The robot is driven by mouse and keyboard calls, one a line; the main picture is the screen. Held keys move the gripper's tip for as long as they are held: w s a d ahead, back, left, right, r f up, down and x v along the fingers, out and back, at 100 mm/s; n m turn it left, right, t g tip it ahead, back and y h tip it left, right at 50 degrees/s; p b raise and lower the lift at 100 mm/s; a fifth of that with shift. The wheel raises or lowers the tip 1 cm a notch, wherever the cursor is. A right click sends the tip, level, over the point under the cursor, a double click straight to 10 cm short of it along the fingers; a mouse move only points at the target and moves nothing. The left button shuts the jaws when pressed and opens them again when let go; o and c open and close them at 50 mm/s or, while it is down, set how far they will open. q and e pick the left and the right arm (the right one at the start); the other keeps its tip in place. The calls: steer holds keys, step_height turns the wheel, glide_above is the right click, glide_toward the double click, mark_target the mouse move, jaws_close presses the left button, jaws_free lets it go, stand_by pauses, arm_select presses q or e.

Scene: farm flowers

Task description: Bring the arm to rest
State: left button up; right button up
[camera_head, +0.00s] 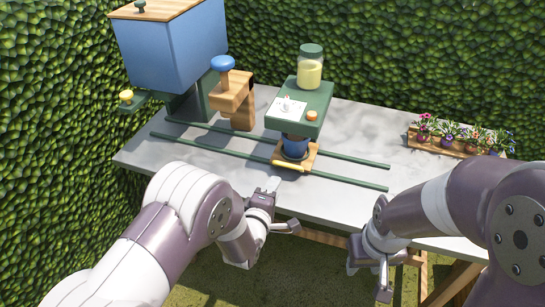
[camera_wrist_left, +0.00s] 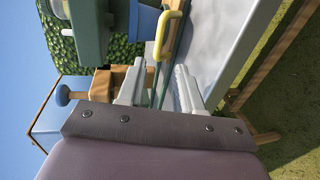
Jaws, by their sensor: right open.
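My left gripper (camera_head: 285,205) is at the table's front edge, in front of the small wooden carriage (camera_head: 311,157) with a yellow handle (camera_head: 289,167). In the left wrist view its two fingers (camera_wrist_left: 157,88) stand apart with nothing between them. The yellow handle (camera_wrist_left: 168,32) shows beyond the fingertips, apart from them. My right gripper (camera_head: 369,274) hangs in front of the table's front edge at the right, open and pointing down, with nothing seen in it. The right arm comes in from the right.
A grey table (camera_head: 220,160) carries two green rails (camera_head: 345,175). A blue hopper (camera_head: 175,50) stands at the left back. A green stand (camera_head: 312,95) holds a jar (camera_head: 310,69) above a blue pot (camera_head: 295,145). A wooden flower tray (camera_head: 425,145) sits at the right. Hedges close the back and left.

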arm_select(q)
steer(key=s+a+f+m+g+y+p, duration=0.25)
steer(key=s+a+f+m+g, duration=0.3)
steer(key=s+m+g, duration=0.4)
steer(key=s+a+r+m+g+y+p, duration=0.1)
steer(key=s+a+r+m+g+p, duration=0.1)
steer(key=s+a+r, duration=0.4)
steer(key=s+a+r+m+g+y+p, duration=0.1)
steer(key=s+a+r+m+g+p, duration=0.1)
steer(key=s+a+r, duration=0.4)
step_height(320, 180, up, 4)
steer(key=shift+s+a+r+m+p, duration=0.1)
steer(key=shift+s+a+m+p, duration=0.2)
steer(key=shift+m+p, duration=0.2)
